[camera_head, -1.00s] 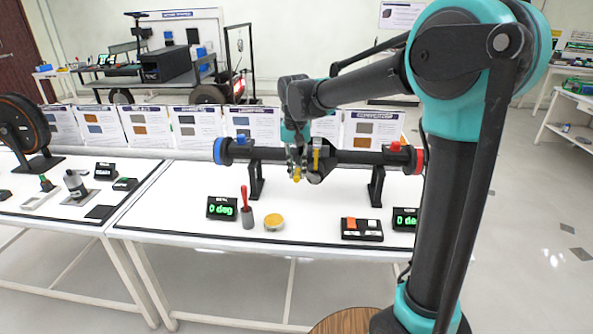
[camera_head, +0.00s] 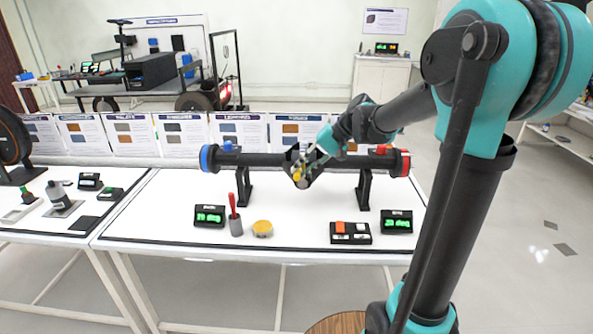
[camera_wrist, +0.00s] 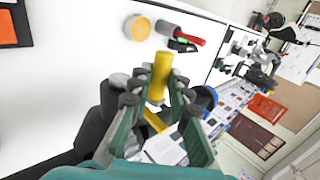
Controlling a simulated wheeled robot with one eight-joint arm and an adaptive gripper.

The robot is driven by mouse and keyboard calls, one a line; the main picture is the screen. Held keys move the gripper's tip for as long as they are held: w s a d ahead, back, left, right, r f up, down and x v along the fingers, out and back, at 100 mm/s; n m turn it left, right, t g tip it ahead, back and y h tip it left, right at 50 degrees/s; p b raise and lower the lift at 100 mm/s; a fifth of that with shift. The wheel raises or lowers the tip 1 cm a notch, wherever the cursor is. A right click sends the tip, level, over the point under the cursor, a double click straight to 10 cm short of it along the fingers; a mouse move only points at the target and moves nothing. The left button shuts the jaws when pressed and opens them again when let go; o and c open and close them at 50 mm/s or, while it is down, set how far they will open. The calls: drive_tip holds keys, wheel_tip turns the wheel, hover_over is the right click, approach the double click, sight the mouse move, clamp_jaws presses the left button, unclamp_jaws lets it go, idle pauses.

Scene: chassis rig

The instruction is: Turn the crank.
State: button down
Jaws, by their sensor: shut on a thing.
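The crank is a black disc-like hub at the middle of a horizontal black shaft (camera_head: 258,160), with a yellow handle (camera_head: 298,177) at its front. My gripper (camera_head: 307,168) reaches in from the right and is shut on the yellow handle. In the wrist view the handle (camera_wrist: 161,72) stands between the fingers of my gripper (camera_wrist: 157,98), its free end sticking out past them. The fingers and arm hide part of the hub. The left display (camera_head: 209,216) and right display (camera_head: 397,221) show green degree readings, too small to read surely.
The shaft has a blue left end (camera_head: 207,158) and a red right end (camera_head: 402,163), on two black stands. A red-handled tool (camera_head: 235,215), a yellow-topped disc (camera_head: 262,229) and a switch box (camera_head: 350,233) stand on the white table (camera_head: 180,190). Panels line the back.

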drive_tip(key=shift+d+y, duration=0.6)
drive_tip(key=shift+y, duration=0.2)
drive_tip(key=c, duration=1.4)
unclamp_jaws()
drive_tip(key=v, duration=1.2)
drive_tip(key=shift+s+d+f, duration=0.1)
